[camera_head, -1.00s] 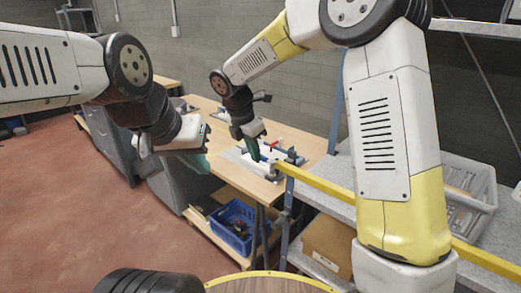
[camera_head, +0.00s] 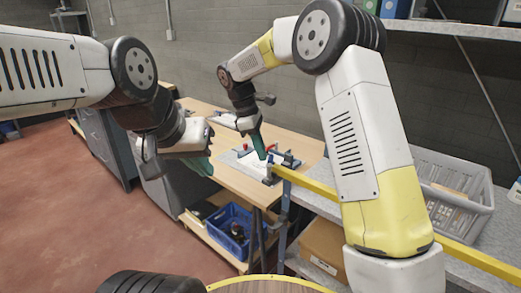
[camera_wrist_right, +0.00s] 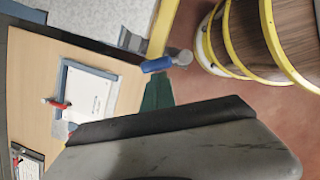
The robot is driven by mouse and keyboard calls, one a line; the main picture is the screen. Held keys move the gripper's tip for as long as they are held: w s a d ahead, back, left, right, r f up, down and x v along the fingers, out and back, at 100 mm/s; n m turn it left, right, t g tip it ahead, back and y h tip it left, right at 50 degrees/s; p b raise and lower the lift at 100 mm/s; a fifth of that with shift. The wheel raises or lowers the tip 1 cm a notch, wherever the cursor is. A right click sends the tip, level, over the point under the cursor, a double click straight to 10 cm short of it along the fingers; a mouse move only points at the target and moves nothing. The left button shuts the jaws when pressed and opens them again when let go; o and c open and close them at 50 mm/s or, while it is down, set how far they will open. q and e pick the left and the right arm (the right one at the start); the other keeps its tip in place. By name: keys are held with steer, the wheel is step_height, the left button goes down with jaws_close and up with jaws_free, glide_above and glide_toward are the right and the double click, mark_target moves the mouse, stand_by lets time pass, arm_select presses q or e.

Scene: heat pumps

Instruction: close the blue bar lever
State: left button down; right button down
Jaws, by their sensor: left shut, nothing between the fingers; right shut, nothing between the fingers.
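The blue bar lever (camera_wrist_right: 157,64) shows in the right wrist view as a short blue handle with a grey round end. It lies just beyond the green fingertips of my right gripper (camera_wrist_right: 157,92); whether they touch is not clear. In the head view my right gripper (camera_head: 259,143) is shut and empty, its green fingers pointing down over the white plate (camera_wrist_right: 93,92) of the fixture on the table. My left gripper (camera_head: 200,162) is shut and empty, in the air left of the table. The lever is hard to make out in the head view.
A red lever (camera_wrist_right: 55,103) is at the plate's other side. The wooden table (camera_head: 233,178) has bare room around the fixture. A yellow rail (camera_head: 310,184) runs close by on the right.

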mark_target(273, 157)
steer(key=m, duration=0.1)
steer(key=d+m+g, duration=0.1)
steer(key=m, duration=0.1)
steer(key=d+m, duration=0.1)
steer(key=m, duration=0.1)
steer(key=shift+w+d, duration=0.1)
steer(key=shift+w, duration=0.25)
steer(key=shift+d+y, duration=0.3)
steer(key=shift+d, duration=0.15)
